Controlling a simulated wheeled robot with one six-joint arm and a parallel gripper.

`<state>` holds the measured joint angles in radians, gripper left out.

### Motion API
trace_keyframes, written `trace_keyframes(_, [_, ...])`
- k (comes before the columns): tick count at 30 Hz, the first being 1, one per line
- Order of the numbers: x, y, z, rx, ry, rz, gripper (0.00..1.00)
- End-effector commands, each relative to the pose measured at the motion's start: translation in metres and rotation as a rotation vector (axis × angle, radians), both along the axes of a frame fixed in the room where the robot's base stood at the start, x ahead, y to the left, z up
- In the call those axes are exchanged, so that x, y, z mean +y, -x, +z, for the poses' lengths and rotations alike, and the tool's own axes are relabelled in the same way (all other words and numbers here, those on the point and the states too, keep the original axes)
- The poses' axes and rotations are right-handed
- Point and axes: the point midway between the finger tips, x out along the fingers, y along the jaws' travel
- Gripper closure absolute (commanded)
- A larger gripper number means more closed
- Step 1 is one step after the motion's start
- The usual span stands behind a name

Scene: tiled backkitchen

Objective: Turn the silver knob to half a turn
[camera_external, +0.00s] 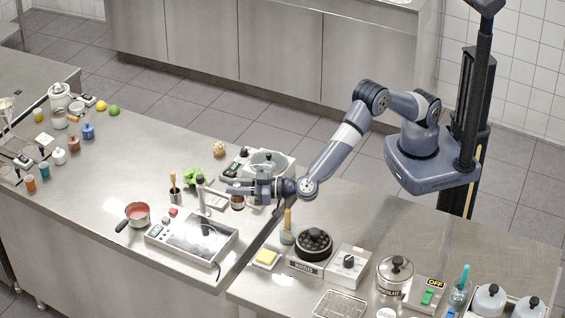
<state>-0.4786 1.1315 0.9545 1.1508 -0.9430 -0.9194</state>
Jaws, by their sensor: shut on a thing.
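My gripper (234,188) reaches in from the right, roughly level, above the left worktop.
A red-filled saucepan (138,214), a brown pot with a utensil (175,192) and green leaves (194,177) stand left of my gripper. A lidded pot (268,162) is behind it. A round black-topped appliance (314,244) stands on the right worktop. The left worktop's middle is fairly clear.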

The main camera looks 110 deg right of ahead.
Motion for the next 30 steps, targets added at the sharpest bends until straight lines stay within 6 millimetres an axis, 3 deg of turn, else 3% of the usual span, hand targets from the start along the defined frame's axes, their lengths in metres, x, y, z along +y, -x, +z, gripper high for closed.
trace_keyframes(9, [0.0002,-0.0003,0.0014,-0.003,0.000,-0.095,1.00])
trace_keyframes(23, [-0.0003,-0.0004,0.0017,-0.005,0.000,-0.108,1.00])
trace_keyframes(24, [-0.0003,-0.0004,0.0017,-0.005,0.000,-0.108,0.75])
trace_keyframes(30, [-0.0002,-0.0003,0.0012,-0.005,0.000,-0.107,0.59])
